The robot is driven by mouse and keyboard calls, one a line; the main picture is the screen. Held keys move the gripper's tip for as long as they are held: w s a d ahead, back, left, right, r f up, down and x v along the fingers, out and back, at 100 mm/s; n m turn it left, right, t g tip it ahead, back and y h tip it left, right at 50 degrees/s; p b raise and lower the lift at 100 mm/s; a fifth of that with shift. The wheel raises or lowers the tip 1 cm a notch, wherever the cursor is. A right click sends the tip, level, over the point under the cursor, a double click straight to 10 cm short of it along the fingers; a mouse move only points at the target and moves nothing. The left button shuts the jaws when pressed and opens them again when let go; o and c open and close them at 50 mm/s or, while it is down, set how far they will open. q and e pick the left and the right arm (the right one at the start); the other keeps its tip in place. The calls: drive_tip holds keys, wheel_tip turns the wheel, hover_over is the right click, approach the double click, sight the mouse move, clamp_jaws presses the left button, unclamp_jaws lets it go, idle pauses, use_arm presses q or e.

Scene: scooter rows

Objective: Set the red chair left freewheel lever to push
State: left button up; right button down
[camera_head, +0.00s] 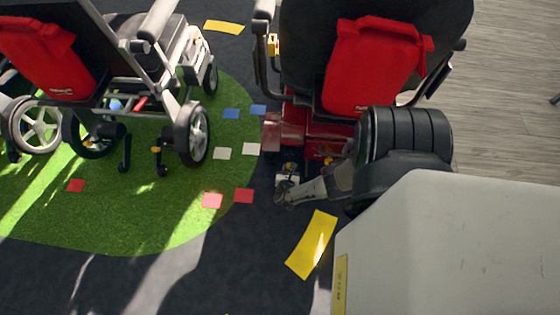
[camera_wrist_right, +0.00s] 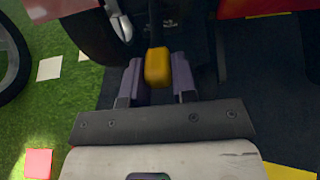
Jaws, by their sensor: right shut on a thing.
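The red chair (camera_head: 308,130) stands at the centre right in the head view, seen from behind, with a red bag on its backrest. Low at its rear, a left freewheel lever with a yellow knob (camera_head: 289,167) shows small beside my right gripper (camera_head: 284,188). In the right wrist view the yellow knob (camera_wrist_right: 158,68) hangs on a dark stem between the two fingers of my right gripper (camera_wrist_right: 158,82), which is shut on it. A second yellow lever end (camera_head: 328,160) shows to the right, partly hidden by my arm. My left gripper is out of view.
A grey wheelchair (camera_head: 150,80) with a red bag stands on the green mat (camera_head: 100,215) at left. Red, white and blue squares and a yellow strip (camera_head: 313,244) mark the floor. A dark wheel (camera_wrist_right: 95,40) is close left of my right fingers.

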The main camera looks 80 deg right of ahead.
drive_tip(key=shift+f, duration=0.2)
idle(0.3)
drive_tip(key=c, duration=0.9)
unclamp_jaws()
drive_tip(key=shift+r, duration=0.1)
drive_tip(key=shift+a+r+p, duration=0.3)
drive_tip(key=shift+a+p, duration=0.15)
drive_tip(key=shift+p+v, duration=3)
drive_tip(key=shift+v, duration=3.45)
drive_tip(key=shift+f, duration=0.1)
